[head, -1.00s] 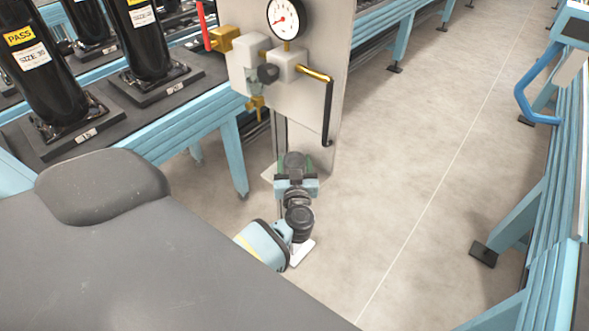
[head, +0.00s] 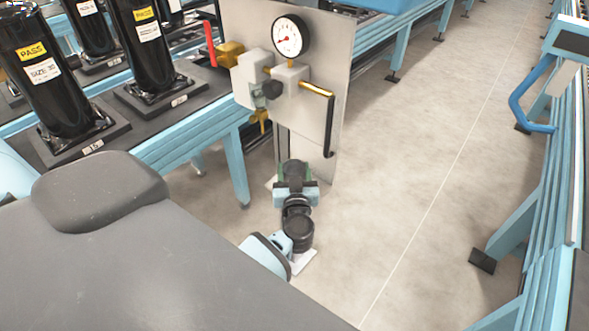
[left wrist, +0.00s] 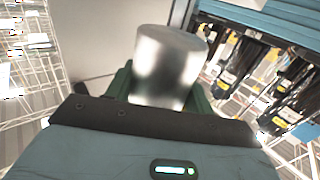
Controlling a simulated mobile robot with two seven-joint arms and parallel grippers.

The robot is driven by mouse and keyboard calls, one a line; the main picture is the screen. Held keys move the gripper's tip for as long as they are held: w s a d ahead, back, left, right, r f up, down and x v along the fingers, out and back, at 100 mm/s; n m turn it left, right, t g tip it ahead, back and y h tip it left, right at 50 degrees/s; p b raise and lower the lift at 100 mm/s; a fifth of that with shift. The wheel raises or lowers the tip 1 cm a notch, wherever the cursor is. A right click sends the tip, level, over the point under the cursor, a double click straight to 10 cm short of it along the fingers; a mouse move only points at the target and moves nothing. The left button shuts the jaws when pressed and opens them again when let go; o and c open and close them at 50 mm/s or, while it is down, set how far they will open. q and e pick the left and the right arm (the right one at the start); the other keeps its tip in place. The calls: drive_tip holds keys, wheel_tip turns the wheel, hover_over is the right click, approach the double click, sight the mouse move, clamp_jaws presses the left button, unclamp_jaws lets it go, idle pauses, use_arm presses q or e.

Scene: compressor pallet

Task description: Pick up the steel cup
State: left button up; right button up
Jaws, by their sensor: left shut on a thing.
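The steel cup (left wrist: 168,68) is a shiny, pale metal cylinder, held upright in the left wrist view between two green fingers. My left gripper (left wrist: 162,92) is shut on it, one finger at each side. In the head view, my left gripper (head: 293,172) is below the gauge panel, and only a little of the green fingers shows past its dark body. I cannot make out the cup in the head view. My right gripper is not in view.
A grey panel (head: 318,120) with a gauge (head: 290,37), brass fittings and a red lever stands just beyond my left gripper. A blue conveyor (head: 185,135) carries black cylinders at left. Another blue frame (head: 545,190) runs along the right. The floor (head: 420,150) between is clear.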

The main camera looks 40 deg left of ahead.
use_arm(q)
drive_tip(key=s+d+r, duration=0.1)
drive_tip(key=s+d, duration=0.2)
drive_tip(key=s, duration=1)
drive_tip(key=shift+r+p, duration=0.15)
drive_tip(key=shift+p, duration=0.2)
